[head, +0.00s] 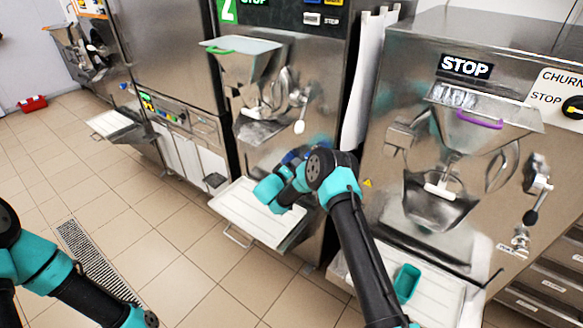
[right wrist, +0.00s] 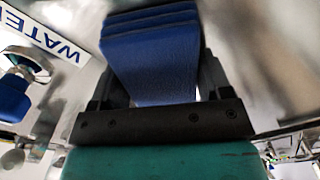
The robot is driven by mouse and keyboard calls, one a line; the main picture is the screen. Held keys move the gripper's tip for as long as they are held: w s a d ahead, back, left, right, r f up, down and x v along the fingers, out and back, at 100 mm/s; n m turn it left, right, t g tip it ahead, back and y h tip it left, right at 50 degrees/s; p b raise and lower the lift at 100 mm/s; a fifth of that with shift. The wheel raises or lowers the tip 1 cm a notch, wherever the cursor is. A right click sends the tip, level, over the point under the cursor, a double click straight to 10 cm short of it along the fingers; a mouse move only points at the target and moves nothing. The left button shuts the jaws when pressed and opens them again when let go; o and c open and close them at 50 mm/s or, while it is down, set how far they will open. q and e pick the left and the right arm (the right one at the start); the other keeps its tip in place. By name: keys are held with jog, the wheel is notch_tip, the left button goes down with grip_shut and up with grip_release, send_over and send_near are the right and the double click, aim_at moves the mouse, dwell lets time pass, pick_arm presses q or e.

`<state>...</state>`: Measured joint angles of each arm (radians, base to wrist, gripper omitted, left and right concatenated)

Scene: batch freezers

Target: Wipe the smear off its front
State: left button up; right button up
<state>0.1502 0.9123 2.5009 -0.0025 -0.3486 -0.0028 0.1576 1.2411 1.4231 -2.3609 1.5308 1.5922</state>
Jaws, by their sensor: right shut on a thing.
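My right gripper (right wrist: 155,85) is shut on a folded blue cloth (right wrist: 150,50), which fills the space between its fingers in the right wrist view. In the head view, the right arm reaches to the front of the middle steel freezer (head: 262,135), marked 2. The cloth (head: 293,157) shows there only as a bit of blue behind my wrist. I cannot tell whether it touches the steel. No smear can be made out clearly; the arm hides part of this front. My left arm shows at the lower left, with its gripper out of view.
A white drip tray (head: 240,208) juts out below the middle freezer. The right freezer (head: 400,90) has a STOP sign, a hopper with a purple handle (head: 480,120) and a tray holding a teal scoop (head: 406,283). A WATER label (right wrist: 45,38) is left of the cloth.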

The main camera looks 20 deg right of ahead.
jog(key=shift+s+d, duration=0.45)
jog(key=shift+s, duration=0.25)
jog(key=shift+s+d, duration=0.4)
jog(key=shift+s, duration=0.25)
jog(key=shift+s+d, duration=0.55)
jog(key=shift+s, duration=0.2)
jog(key=shift+s+d, duration=0.55)
jog(key=shift+s, duration=0.15)
jog(key=shift+s, duration=0.1)
jog(key=shift+w+a, duration=0.6)
jog(key=shift+w, duration=0.2)
jog(key=shift+w+a, duration=0.6)
jog(key=shift+w, duration=0.15)
jog(key=shift+w, duration=0.1)
jog(key=shift+w+a, duration=0.45)
jog(key=shift+w, duration=0.35)
jog(key=shift+w+a, duration=0.4)
jog(key=shift+w, duration=0.35)
